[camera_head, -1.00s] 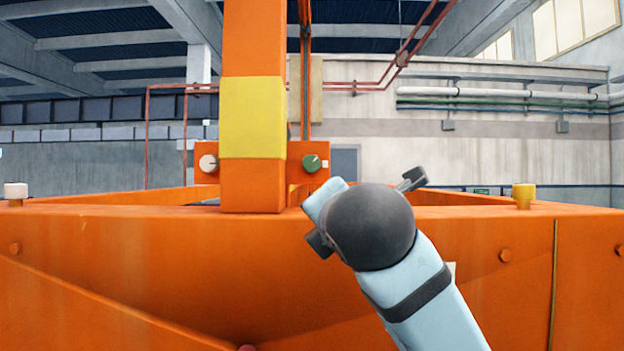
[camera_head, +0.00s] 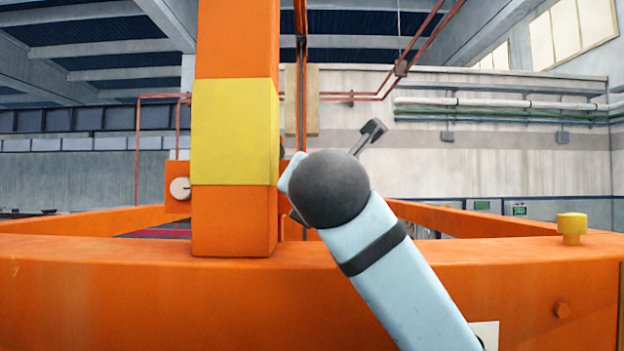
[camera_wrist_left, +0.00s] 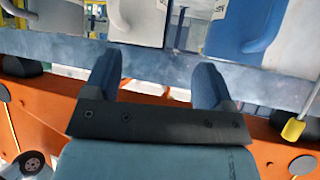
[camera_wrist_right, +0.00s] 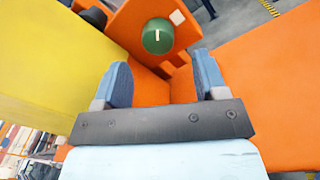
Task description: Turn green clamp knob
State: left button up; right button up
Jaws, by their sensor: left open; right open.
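The green clamp knob (camera_wrist_right: 158,36) shows in the right wrist view, round with a white mark, on an orange bracket (camera_wrist_right: 135,22). My right gripper (camera_wrist_right: 160,85) is open and empty there, with the knob beyond its fingertips and roughly between them. In the head view the green knob is hidden behind my right arm.
A white knob (camera_head: 180,188) sits on the bracket left of the orange post with a yellow band (camera_head: 234,130). A yellow knob (camera_head: 572,228) stands on the orange frame (camera_head: 120,285) at right.

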jog(key=w, duration=0.2)
jog(key=w+p, duration=0.1)
jog(key=shift+w+a+r, duration=0.2)
jog(key=shift+r, duration=0.1)
jog(key=shift+w+f, duration=0.2)
jog(key=shift+w, duration=0.5)
jog(key=shift+s, duration=0.15)
jog(key=c, duration=0.9)
